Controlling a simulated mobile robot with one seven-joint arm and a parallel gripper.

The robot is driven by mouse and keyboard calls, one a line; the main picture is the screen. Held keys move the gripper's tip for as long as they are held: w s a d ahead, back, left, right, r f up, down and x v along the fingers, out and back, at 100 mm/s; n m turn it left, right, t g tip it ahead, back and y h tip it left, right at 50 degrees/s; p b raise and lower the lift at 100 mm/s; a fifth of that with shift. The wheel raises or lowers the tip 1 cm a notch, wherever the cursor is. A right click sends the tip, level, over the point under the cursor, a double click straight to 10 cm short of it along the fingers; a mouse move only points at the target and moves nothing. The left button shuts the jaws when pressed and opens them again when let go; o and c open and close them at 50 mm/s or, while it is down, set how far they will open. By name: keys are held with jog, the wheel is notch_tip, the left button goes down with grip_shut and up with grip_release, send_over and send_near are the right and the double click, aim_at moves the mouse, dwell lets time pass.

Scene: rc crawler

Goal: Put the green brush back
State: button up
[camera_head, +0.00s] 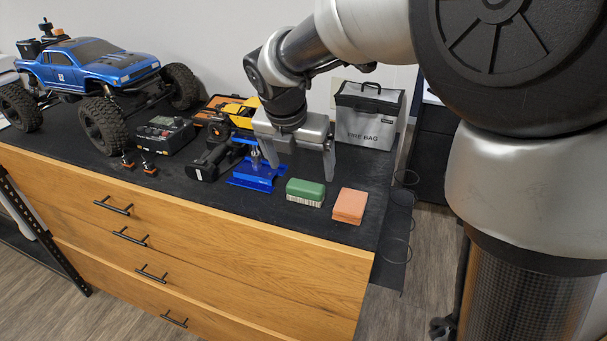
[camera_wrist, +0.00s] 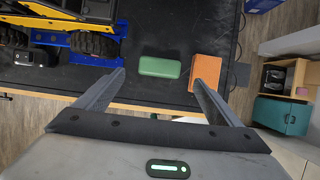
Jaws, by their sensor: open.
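The green brush (camera_head: 305,190) lies on the black mat near the front edge of the cabinet top, green back up with pale bristles below. My gripper (camera_head: 300,162) is open and empty, fingers pointing down, above and behind the brush in the head view. In the wrist view the brush (camera_wrist: 160,67) appears between the two fingertips (camera_wrist: 158,77), apart from both. A blue stand (camera_head: 255,176) is just left of the brush in the head view; which place belongs to the brush cannot be told.
An orange block (camera_head: 349,206) lies right of the brush, near the mat's right end. A grey fire bag (camera_head: 367,116) stands behind. A black drill-like tool (camera_head: 213,158), a charger (camera_head: 165,135) and a blue truck (camera_head: 90,62) occupy the left.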

jog(key=s+d+r+m, duration=0.6)
jog(key=s+d+m, duration=0.2)
jog(key=s+m, duration=0.45)
jog(key=s+d+f+m+t+y, duration=0.1)
jog(key=s+d+m, duration=0.3)
jog(key=s+m, duration=0.7)
jog(key=m, duration=0.8)
jog(key=shift+y, duration=0.4)
jog(key=shift+d+f, duration=0.1)
